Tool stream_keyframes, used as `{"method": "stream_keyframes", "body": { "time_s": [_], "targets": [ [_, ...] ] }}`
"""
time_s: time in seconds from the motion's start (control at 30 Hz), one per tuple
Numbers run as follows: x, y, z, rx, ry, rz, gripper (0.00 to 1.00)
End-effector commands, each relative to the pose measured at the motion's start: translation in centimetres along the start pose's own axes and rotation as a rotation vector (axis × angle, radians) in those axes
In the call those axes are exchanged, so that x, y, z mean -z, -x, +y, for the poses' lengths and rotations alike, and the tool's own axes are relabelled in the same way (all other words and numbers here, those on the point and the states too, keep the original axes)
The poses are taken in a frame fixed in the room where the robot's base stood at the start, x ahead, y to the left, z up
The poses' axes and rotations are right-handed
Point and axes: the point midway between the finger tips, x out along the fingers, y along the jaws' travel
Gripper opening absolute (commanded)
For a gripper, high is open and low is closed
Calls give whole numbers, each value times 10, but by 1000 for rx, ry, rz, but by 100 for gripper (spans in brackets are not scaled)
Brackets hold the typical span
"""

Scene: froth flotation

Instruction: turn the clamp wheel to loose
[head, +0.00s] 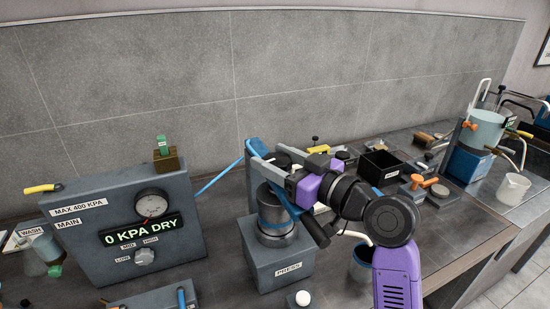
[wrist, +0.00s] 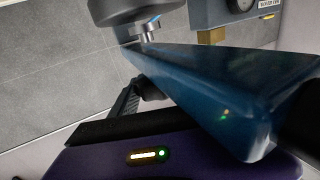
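The press (head: 280,262) is a grey box labelled PRESS, with a dark, blue-banded cylinder (head: 276,212) standing upright on it. A dark round part (head: 283,161) shows behind my gripper at the top of the press; it may be the clamp wheel, but I cannot be sure. My gripper (head: 264,172) reaches in from the right at the press top and hides much of it. In the wrist view a large blue bar (wrist: 215,90) crosses close to the camera. A dark rounded part (wrist: 130,8) on a metal stem shows above it. I cannot tell whether my gripper touches anything.
A grey panel (head: 85,238) reading 0 KPA DRY, with a gauge (head: 151,204), stands left of the press. A blue rod (head: 220,176) slants between them. A black bin (head: 383,166) is behind to the right. A flotation cell (head: 482,130) and white beaker (head: 513,187) stand far right.

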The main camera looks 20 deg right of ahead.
Motion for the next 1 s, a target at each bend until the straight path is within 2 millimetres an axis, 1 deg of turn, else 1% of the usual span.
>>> {"method": "stream_keyframes", "body": {
  "time_s": [0.03,0.17,0.2,0.37,0.57,0.77,1.0],
  "targets": [
    [0,0,0,0,0,0,42],
    [0,0,0,0,0,0,16],
    [0,0,0,0,0,0,15],
    [0,0,1,10,0,1,15],
    [-2,0,2,76,0,3,15],
    [-3,0,2,215,0,5,15],
    [-3,0,1,441,2,6,15]
  ]
}}
